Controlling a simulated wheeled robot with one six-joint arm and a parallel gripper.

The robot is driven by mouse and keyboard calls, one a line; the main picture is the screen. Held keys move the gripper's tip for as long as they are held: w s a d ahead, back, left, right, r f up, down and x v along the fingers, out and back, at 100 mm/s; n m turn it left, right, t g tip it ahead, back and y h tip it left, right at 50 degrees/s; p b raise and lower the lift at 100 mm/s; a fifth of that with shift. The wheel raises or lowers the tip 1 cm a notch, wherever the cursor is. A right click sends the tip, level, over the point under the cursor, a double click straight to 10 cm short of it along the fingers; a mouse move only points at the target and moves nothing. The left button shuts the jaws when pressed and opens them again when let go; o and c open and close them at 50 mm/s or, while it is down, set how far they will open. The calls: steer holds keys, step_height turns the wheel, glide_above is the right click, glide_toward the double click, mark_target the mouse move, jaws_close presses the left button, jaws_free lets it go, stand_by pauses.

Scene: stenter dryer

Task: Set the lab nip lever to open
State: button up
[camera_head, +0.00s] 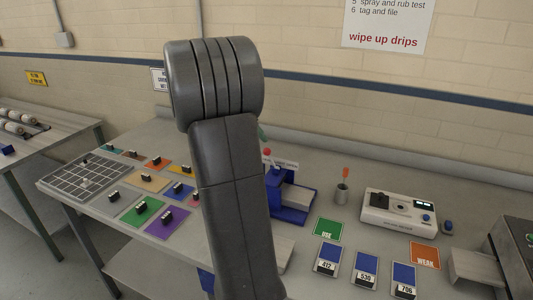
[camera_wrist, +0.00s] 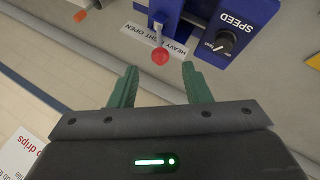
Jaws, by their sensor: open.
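The lab nip lever (camera_wrist: 158,38) has a thin pale stem and a round red knob (camera_wrist: 160,57). It rises from a blue machine (camera_wrist: 188,12), in front of a white label (camera_wrist: 180,50) reading HEAVY, LIGHT and OPEN. The label appears upside down in the wrist view, and the lever's exact setting is hard to tell. My gripper (camera_wrist: 160,78) is open, its green fingers apart with the knob between and just beyond their tips. In the head view the red knob (camera_head: 267,152) shows beside my arm, which hides most of my gripper and part of the blue machine (camera_head: 290,212).
A SPEED dial (camera_wrist: 224,42) sits on the blue machine right of the lever. A wall (camera_head: 330,100) stands behind.

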mark_target(265, 151)
steer(key=p+x, duration=0.1)
steer(key=x, duration=0.8)
steer(key=shift+d+f, duration=0.2)
steer(key=shift+f, duration=0.05)
jaws_close()
